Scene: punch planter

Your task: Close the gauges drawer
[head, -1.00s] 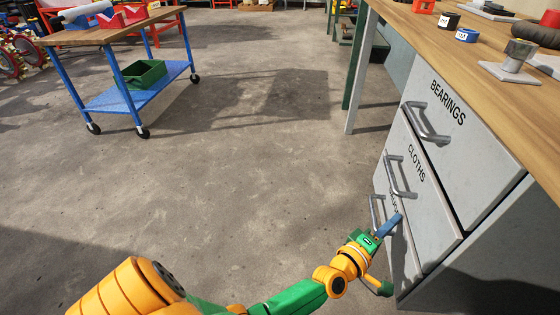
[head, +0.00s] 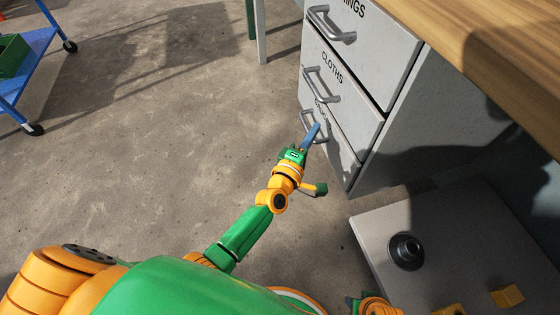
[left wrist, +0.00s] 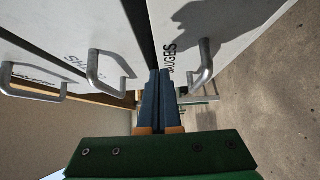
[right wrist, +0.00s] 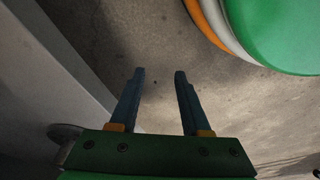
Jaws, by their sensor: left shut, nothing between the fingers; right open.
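The gauges drawer (head: 342,160) is the lowest drawer front of the grey cabinet, partly covered by my left gripper. Its label and bar handle (left wrist: 206,62) show in the left wrist view. My left gripper (head: 315,127) is shut and empty, its blue fingers in front of the drawer beside the handle. In the left wrist view the fingertips (left wrist: 165,72) lie between the gauges and cloths handles, near a dark gap. I cannot tell whether they touch, or how far out the drawer stands. My right gripper (right wrist: 160,75) is open and empty above the floor.
The cloths drawer (head: 365,95) and the bearings drawer (head: 385,45) sit above, under the wooden worktop (head: 490,60). A grey surface (head: 375,225) with a black round part (head: 406,251) and yellow blocks (head: 507,296) is at the lower right.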

